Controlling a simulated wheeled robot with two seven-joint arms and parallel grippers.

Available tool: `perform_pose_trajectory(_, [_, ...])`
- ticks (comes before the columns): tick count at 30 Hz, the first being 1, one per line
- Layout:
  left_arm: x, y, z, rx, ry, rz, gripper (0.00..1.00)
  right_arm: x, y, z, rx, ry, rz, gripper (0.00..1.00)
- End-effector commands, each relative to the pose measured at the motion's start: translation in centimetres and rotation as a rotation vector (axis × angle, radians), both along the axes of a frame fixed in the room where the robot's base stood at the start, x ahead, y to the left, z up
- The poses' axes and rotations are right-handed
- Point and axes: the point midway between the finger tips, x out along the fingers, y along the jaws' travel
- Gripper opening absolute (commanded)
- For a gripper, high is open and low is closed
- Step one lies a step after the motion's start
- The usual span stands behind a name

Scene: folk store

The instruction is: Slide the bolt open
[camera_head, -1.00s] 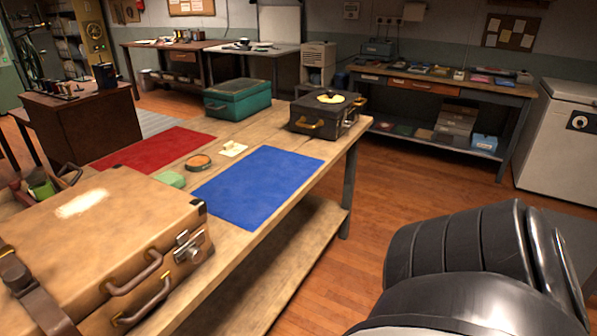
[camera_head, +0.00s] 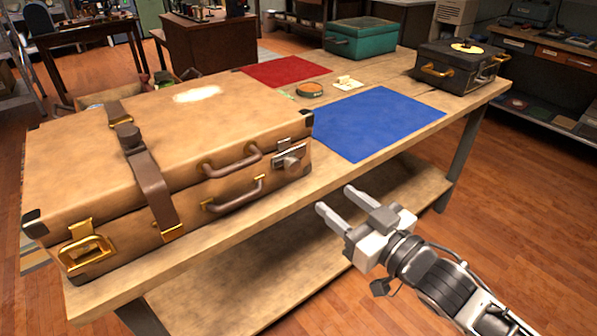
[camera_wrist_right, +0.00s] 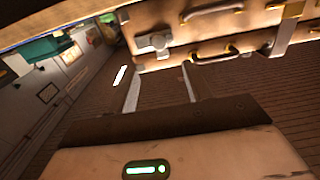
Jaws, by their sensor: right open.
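A tan suitcase (camera_head: 130,120) lies shut on the wooden table. A silver bolt (camera_head: 290,160) sits on its front near the right corner, beside two brown handles (camera_head: 235,161). The bolt (camera_wrist_right: 154,42) also shows in the right wrist view, upside down, beyond the fingers. Whether it is slid open cannot be told. My right gripper (camera_head: 336,200) is open and empty in front of the table edge, lower and to the right of the bolt, not touching it. Its two fingers (camera_wrist_right: 161,88) are apart in the wrist view. My left gripper is not in view.
A brown strap (camera_head: 148,180) and a gold latch (camera_head: 87,248) are on the suitcase. A blue mat (camera_head: 375,122), a dark case (camera_head: 455,70) and a teal box (camera_head: 360,40) are on the wooden table (camera_head: 300,197). A lower shelf (camera_head: 240,280) is beneath. The floor at right is clear.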

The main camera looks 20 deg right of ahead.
Motion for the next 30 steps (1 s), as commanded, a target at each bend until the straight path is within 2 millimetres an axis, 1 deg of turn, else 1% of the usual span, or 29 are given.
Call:
perform_pose_trajectory(1, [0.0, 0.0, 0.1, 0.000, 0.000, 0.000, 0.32, 1.0, 0.3, 0.2, 0.001, -0.004, -0.001, 0.50])
perform_pose_trajectory(9, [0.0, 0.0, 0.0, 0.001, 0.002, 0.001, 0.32, 6.2, 2.2, 0.1, 0.002, -0.002, -0.002, 0.50])
perform_pose_trajectory(12, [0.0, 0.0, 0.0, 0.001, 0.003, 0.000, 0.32, 8.1, 2.9, 0.0, 0.001, 0.000, -0.002, 0.50])
perform_pose_trajectory(16, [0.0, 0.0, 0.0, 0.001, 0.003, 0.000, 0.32, 10.0, 3.6, 0.0, 0.000, 0.001, -0.003, 0.50])
perform_pose_trajectory(21, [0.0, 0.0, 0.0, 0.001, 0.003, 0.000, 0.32, 11.5, 4.2, -0.1, 0.000, 0.003, -0.002, 0.50])
perform_pose_trajectory(30, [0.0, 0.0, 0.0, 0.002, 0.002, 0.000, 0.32, 11.9, 4.4, -0.1, 0.000, 0.004, -0.002, 0.50])
